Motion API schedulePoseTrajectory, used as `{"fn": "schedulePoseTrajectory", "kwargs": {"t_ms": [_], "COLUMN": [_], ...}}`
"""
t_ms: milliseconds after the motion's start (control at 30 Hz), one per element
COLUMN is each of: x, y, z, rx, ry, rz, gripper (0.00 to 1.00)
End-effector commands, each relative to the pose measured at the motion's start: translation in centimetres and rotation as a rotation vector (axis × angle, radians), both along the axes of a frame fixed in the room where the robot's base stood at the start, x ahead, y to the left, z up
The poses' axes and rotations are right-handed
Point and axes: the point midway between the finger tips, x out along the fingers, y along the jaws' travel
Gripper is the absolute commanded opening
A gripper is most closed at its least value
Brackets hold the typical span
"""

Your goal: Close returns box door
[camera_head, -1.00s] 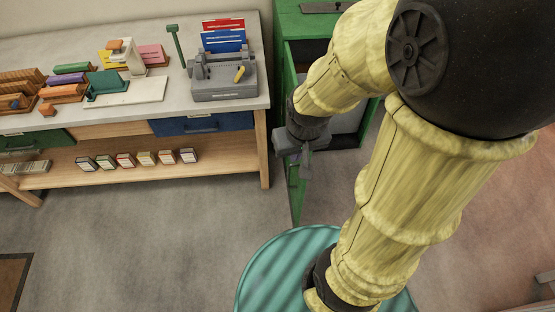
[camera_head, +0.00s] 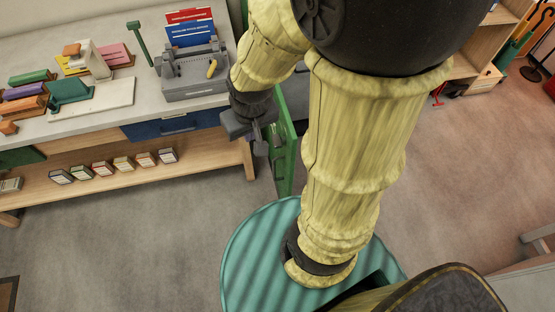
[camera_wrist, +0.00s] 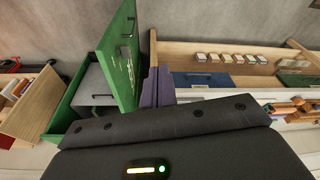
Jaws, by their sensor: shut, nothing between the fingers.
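The returns box is a green cabinet (camera_wrist: 66,118) at the left in the wrist view; a grey panel with a dark handle (camera_wrist: 95,97) shows inside. Its green door (camera_wrist: 124,60) stands open, swung out from the box, with a handle on its face. In the head view the door (camera_head: 284,150) shows edge-on beside my arm, and the arm hides most of the box. My gripper (camera_head: 262,138) is shut and empty, close to the left of the door. In the wrist view its fingers (camera_wrist: 157,86) are right beside the door; contact cannot be told.
A workbench (camera_head: 215,100) with a grey machine (camera_head: 192,72) and stationery stands left of the door. Small boxes line its lower shelf (camera_head: 200,164). A wooden shelf unit (camera_head: 475,68) stands at the back right. Floor is open at front left and right.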

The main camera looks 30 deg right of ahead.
Motion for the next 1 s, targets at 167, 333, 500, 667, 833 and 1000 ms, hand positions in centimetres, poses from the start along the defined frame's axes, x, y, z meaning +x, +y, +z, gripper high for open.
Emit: {"fn": "schedulePoseTrajectory", "kwargs": {"t_ms": [167,333,500,667,833,1000], "x": [0.8,2.7,4.9,7.0,9.2,10.9], "y": [0.1,0.3,0.0,-0.5,-1.2,-1.6], "z": [-2.1,-7.0,-13.1,-18.8,-24.7,-28.4], "rx": [-0.027,-0.108,-0.227,-0.352,-0.502,-0.622], "ry": [0.05,0.18,0.347,0.51,0.689,0.825], "rz": [0.073,0.267,0.512,0.739,0.971,1.134], "gripper": [0.0,0.0,0.0,0.0,0.0,0.0]}}
